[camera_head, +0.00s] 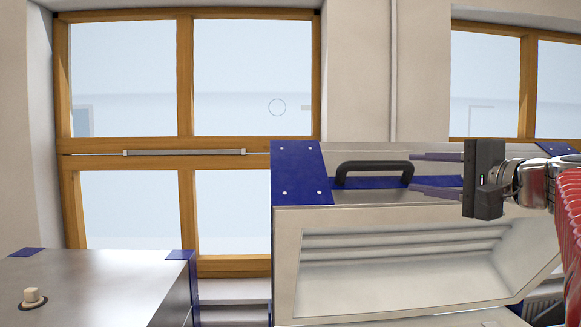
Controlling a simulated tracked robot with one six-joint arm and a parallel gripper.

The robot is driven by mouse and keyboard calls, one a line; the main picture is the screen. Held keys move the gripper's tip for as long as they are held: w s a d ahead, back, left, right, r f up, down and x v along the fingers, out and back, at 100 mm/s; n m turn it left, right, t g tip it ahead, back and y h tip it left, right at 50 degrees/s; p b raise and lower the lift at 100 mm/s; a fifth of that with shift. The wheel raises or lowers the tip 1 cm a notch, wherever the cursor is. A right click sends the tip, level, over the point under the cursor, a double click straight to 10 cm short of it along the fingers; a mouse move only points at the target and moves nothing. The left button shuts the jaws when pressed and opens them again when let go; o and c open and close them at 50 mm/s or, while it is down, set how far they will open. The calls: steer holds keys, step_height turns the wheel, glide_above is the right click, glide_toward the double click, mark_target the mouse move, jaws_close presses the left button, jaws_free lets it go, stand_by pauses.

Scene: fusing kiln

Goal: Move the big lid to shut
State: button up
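The big lid (298,240) of the kiln stands raised, with its pale, ridged inner side facing me. Its rim is metal with blue corner pieces. A black bar handle (373,166) sits on the lid's upper edge. My gripper (412,173) is at the right, its two dark fingers pointing left and spread apart one above the other. In this view the fingertips are at the handle's right end; whether they touch it I cannot tell. Nothing is held between the fingers. The kiln's lower body is mostly below the picture.
Wood-framed windows (186,80) and a pale wall (360,70) are behind.

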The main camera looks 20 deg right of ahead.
mark_target(382, 167)
steer(key=shift+s+d+r, duration=0.15)
steer(key=shift+d+r, duration=0.05)
steer(key=shift+r, duration=0.1)
steer(key=w, duration=0.4)
steer(key=w+a, duration=0.1)
steer(key=w, duration=0.4)
steer(key=w+a, duration=0.1)
steer(key=w, duration=0.3)
steer(key=shift+w+f, duration=0.25)
steer(key=shift+w, duration=0.1)
jaws_close()
steer(key=shift+d+f, duration=0.1)
stand_by(0.4)
